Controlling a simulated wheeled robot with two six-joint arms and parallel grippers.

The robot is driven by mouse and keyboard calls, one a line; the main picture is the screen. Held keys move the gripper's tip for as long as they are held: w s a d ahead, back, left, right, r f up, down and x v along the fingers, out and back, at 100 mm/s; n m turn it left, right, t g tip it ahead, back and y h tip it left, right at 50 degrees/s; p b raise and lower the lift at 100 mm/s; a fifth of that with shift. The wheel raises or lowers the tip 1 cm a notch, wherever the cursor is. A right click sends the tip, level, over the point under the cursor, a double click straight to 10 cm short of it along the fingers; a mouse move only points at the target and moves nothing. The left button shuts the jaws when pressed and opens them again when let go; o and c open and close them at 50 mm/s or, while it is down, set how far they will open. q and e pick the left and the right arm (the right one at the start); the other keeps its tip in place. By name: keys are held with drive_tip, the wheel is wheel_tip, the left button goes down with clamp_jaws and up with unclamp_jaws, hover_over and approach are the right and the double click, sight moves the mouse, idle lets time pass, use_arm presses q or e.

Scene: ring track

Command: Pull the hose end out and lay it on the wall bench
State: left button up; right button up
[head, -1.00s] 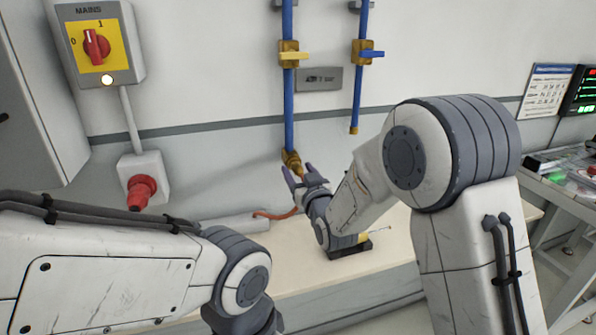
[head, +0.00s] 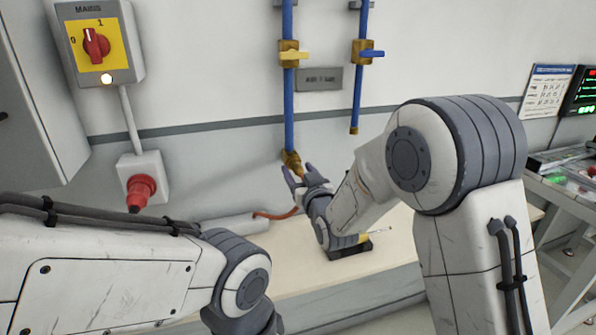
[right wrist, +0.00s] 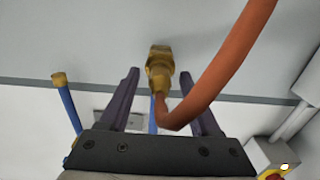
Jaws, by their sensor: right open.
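The orange hose (head: 275,215) shows on the bench in the head view, running up behind my right gripper. In the right wrist view the orange hose (right wrist: 222,70) curves down to its end below a brass fitting (right wrist: 160,62). This brass fitting (head: 291,160) sits at the foot of the left blue pipe. My right gripper (head: 299,171) is open just below it. In the right wrist view its fingers (right wrist: 160,74) stand either side of the fitting and hose end, apart from both. The wall bench (head: 310,275) is pale and low. My left gripper is out of view.
A yellow-handled valve (head: 293,55) is on the left pipe; a blue-handled valve (head: 368,54) is on the right pipe. A mains switch (head: 97,45) and red plug (head: 141,190) are at left. A dark tray (head: 350,250) lies on the bench. The bench's middle is clear.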

sight(302, 176)
drive_tip(key=shift+b, duration=0.3)
clamp_jaws()
idle(1.5)
drive_tip(key=shift+b+v, duration=1.1)
drive_tip(key=shift+v, duration=1.9)
